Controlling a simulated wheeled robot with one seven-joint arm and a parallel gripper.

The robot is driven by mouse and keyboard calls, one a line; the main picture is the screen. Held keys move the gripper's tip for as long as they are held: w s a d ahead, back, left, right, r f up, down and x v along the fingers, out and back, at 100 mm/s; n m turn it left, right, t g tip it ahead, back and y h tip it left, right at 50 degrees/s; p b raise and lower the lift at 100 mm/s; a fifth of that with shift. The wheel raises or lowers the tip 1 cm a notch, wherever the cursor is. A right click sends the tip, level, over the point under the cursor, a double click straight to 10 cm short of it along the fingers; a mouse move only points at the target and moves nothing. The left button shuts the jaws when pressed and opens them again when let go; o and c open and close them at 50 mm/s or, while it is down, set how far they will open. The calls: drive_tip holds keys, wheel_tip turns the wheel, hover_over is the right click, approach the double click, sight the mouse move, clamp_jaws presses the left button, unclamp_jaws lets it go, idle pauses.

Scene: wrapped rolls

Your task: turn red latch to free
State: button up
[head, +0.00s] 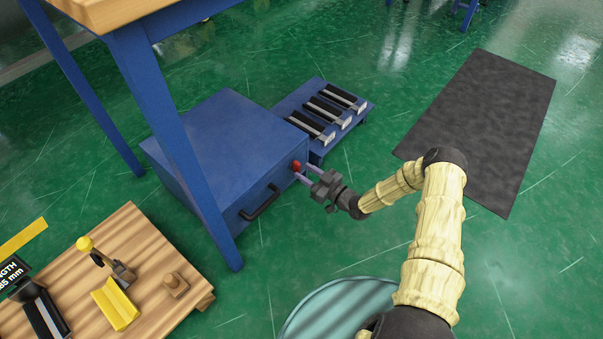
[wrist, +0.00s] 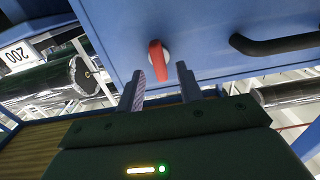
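The red latch (head: 297,166) is on the front face of the blue cabinet (head: 225,140), near its upper right corner. In the wrist view the latch (wrist: 158,61) runs up and down the picture on the blue face, over a pale round base. My gripper (head: 306,173) reaches toward it from the right. In the wrist view my gripper (wrist: 160,74) is open, with one finger on each side of the latch. I see a gap on both sides of the latch; I cannot tell how far the fingertips overlap it in depth.
A black handle (head: 260,204) sits on the same face, close to the latch. A low blue rack (head: 318,112) with dark rolls stands behind the cabinet. A blue table leg (head: 180,150) stands in front. A wooden bench (head: 150,255) is at lower left.

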sight(296, 167)
drive_tip(key=shift+b+x, duration=0.4)
drive_tip(key=shift+x, duration=1)
clamp_jaws()
drive_tip(key=shift+s, duration=0.1)
